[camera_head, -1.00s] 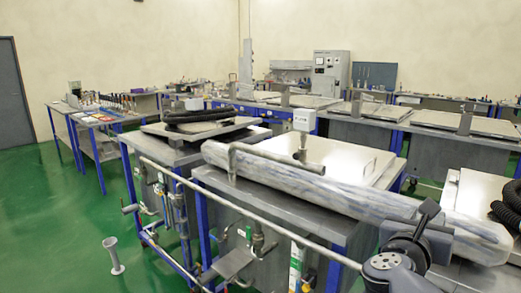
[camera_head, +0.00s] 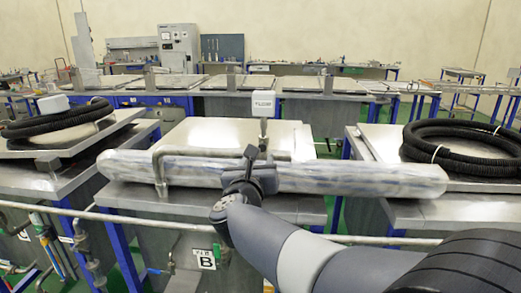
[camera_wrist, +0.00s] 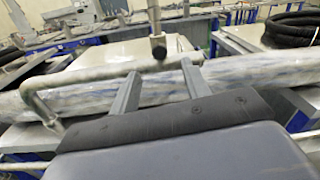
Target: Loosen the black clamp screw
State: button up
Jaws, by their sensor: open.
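In the wrist view a small black piece (camera_wrist: 158,47), possibly the clamp screw, sits at the lower end of an upright metal rod (camera_wrist: 154,18). It lies just beyond the gap between my fingertips, apart from them. My gripper (camera_wrist: 160,71) is open with nothing between its fingers. In the head view my gripper (camera_head: 250,153) is in front of the bent metal pipe (camera_head: 205,152) and the rod under the white box (camera_head: 263,103). I cannot pick out the screw in the head view.
A long plastic-wrapped bundle (camera_head: 365,180) lies across the bench front, close to my gripper. A horizontal rail (camera_head: 130,217) runs below it. Coiled black hoses lie on the left bench (camera_head: 58,119) and right bench (camera_head: 450,142). A steel lid (camera_head: 205,135) lies behind the pipe.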

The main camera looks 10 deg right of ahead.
aim_at(262, 148)
jog(key=p+x, duration=0.1)
jog(key=x, duration=0.5)
jog(key=shift+w, duration=0.35)
jog(key=shift+c, duration=0.4)
grip_shut()
